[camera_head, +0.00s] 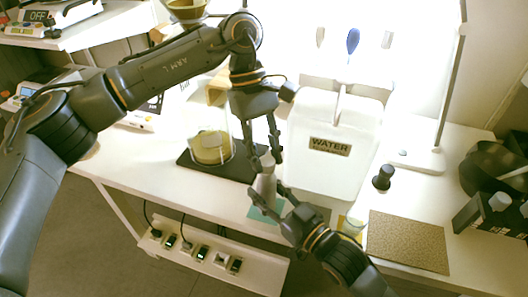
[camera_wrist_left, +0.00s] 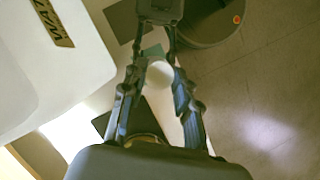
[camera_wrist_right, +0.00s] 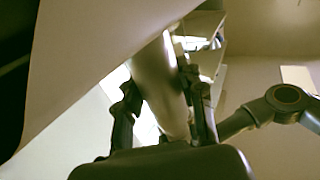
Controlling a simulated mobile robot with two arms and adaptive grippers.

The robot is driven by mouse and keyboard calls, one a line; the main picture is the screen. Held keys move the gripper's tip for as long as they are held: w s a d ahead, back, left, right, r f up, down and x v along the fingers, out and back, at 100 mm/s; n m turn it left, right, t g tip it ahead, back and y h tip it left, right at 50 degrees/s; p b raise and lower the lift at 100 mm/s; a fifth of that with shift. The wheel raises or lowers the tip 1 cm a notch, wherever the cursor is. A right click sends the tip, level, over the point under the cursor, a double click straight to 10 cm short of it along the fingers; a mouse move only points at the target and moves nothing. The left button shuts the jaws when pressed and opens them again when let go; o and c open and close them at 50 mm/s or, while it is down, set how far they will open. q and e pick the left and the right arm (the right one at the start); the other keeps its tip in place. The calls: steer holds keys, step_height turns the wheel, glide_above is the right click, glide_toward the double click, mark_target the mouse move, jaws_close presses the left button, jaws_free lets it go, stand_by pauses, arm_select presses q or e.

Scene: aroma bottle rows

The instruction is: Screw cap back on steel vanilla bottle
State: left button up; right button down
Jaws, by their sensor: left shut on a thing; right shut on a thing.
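The pale steel bottle (camera_head: 264,184) stands upright in the head view, near the table's front edge by a teal mat (camera_head: 256,215). My right gripper (camera_head: 279,191) is shut on its body from the front right; the right wrist view shows the pale body (camera_wrist_right: 160,82) between the fingers. My left gripper (camera_head: 268,154) points down from above, shut on the pale cap (camera_head: 267,159) at the bottle's top. The left wrist view shows the round cap (camera_wrist_left: 159,74) between the fingers. Whether the thread is engaged cannot be seen.
A white WATER container (camera_head: 330,120) stands close behind the bottle. A glass jar (camera_head: 211,147) on a dark mat is to the left. A small dark-capped bottle (camera_head: 382,177) and a brown mat (camera_head: 408,240) are to the right. A power strip (camera_head: 212,258) hangs below the front edge.

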arm_select(q)
steer(key=m, duration=0.2)
steer(key=m+y, duration=0.1)
steer(key=m, duration=0.1)
steer(key=shift+d+g+y, duration=0.2)
steer(key=shift+g+y, duration=0.1)
steer(key=m+y, duration=0.1)
steer(key=m, duration=0.3)
steer(key=shift+m+y, duration=0.4)
steer(key=o, duration=0.7)
steer(key=shift+r, duration=2.3)
steer(key=shift+c, duration=0.4)
